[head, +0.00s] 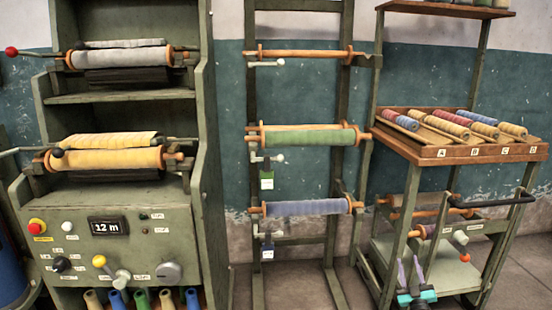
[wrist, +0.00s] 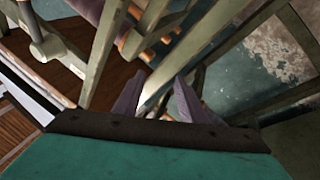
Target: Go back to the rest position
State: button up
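My gripper (head: 410,262) is at the bottom right of the head view, in front of the lower part of the green trolley (head: 413,185). Its teal body is below and its two purple-grey fingers point up. In the wrist view my gripper (wrist: 160,82) shows its two fingers apart with a gap between them. I see nothing held in it. Pale green frame bars and an orange-ended roller lie beyond the fingers there; how close they are I cannot tell.
The trolley carries a wooden tray (head: 440,155) of coloured rolls and has a black handle (head: 495,200) at its right. A rack with several rollers (head: 305,208) stands in the middle. A green machine (head: 110,215) with knobs stands left. Floor (head: 305,290) shows between them.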

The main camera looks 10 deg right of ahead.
jog(key=w+a+r+g+y+p, duration=0.15)
jog(key=w+a+p, duration=0.3)
jog(key=a, duration=0.65)
jog(key=w+a+g+y+p, duration=0.15)
jog(key=w+a+p, duration=0.35)
jog(key=a, duration=0.6)
jog(key=s+a+f+g+y+p, duration=0.1)
jog(key=s+a+f+g+p, duration=0.15)
jog(key=a, duration=0.35)
jog(key=s+a+f+g+y+p, duration=0.1)
jog(key=a+p, duration=0.3)
jog(key=a, duration=0.2)
jog(key=s+a+f+g+y+p, duration=0.1)
jog(key=a+f+p, duration=0.15)
jog(key=a, duration=0.35)
jog(key=s+a+f+g+p, duration=0.3)
jog(key=s+a+g, duration=0.15)
jog(key=s, duration=0.55)
jog(key=s+a+f+g+p, duration=0.4)
jog(key=s+a, duration=0.2)
jog(key=s, duration=0.4)
jog(key=s+a+r+m+g, duration=0.1)
jog(key=s+g, duration=0.4)
jog(key=s, duration=0.7)
jog(key=s+a+r+g+y, duration=0.1)
jog(key=s+g, duration=0.4)
jog(key=s, duration=0.6)
jog(key=shift+s+a+r+m, duration=0.4)
jog(key=shift+r, duration=0.2)
